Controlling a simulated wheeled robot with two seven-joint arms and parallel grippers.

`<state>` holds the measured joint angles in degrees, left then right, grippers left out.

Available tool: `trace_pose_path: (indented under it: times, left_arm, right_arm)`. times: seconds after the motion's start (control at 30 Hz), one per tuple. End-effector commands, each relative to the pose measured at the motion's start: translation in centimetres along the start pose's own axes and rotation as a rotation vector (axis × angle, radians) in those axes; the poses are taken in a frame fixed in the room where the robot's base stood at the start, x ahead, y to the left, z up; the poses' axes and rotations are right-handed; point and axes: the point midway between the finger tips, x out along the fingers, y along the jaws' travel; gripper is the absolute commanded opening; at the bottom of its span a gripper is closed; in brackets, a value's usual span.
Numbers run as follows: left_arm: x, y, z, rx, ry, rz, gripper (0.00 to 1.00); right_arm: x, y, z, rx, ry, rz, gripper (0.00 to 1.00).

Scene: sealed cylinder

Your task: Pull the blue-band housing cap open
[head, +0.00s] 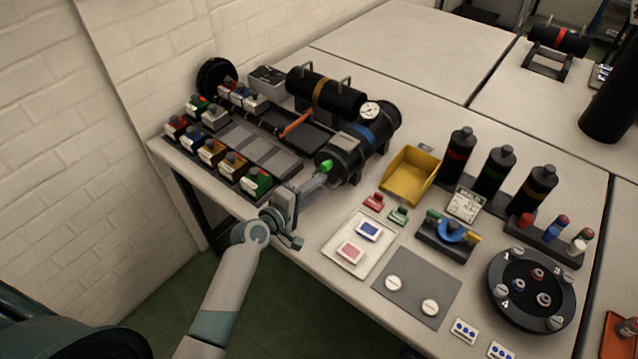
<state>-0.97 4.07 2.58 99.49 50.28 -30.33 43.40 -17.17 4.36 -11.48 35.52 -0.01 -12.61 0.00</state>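The blue-band housing (385,118) is a black cylinder lying on its side on the table in the head view. A blue band (362,136) runs around it and a round gauge sits on top. Its black end cap (340,152) faces toward me and to the left. A green part (326,165) shows at the cap's face. My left gripper (322,180) is at the cap, its fingers pointing to it just below the green part. Whether the fingers touch or grip anything is too small to tell. My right gripper is not in view.
A yellow bin (408,175) stands close on the right. A white tray (337,257) lies in front. A brick wall borders the left.

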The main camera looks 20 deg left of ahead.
Motion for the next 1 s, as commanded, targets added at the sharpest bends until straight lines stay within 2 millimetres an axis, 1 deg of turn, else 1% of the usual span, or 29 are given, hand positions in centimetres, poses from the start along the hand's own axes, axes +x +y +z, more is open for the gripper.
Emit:
trace_pose_path:
  times: [0.1, 0.2, 0.47, 0.5, 0.57, 0.6, 0.87, 1.0]
  left_arm:
    - [0.85, 0.04, -0.01, 0.000, 0.001, 0.000, 0.27]
    - [1.17, 0.02, -0.02, 0.000, 0.001, 0.000, 0.27]
    - [1.23, 0.00, 0.00, 0.000, 0.000, 0.000, 0.27]
    - [1.22, 0.00, 0.00, 0.000, 0.000, 0.000, 0.25]
    - [1.22, -0.01, 0.00, 0.000, 0.000, 0.000, 0.10]
    - [1.21, -0.01, 0.00, 0.000, 0.000, 0.000, 0.01]
    - [1.15, -0.05, 0.00, 0.000, 0.000, -0.001, 0.00]
    - [0.77, -0.18, 0.01, 0.000, 0.000, -0.002, 0.00]
  right_arm:
    - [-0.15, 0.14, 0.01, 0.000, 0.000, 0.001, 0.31]
    - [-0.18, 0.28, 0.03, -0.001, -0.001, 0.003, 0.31]
    - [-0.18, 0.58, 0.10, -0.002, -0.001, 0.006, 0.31]
    - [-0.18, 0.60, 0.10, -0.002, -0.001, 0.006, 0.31]
    - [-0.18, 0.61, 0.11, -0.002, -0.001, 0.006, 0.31]
    - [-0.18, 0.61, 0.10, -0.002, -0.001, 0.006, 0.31]
    - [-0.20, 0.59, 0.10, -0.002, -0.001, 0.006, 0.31]
    - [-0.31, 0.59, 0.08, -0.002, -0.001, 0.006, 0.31]
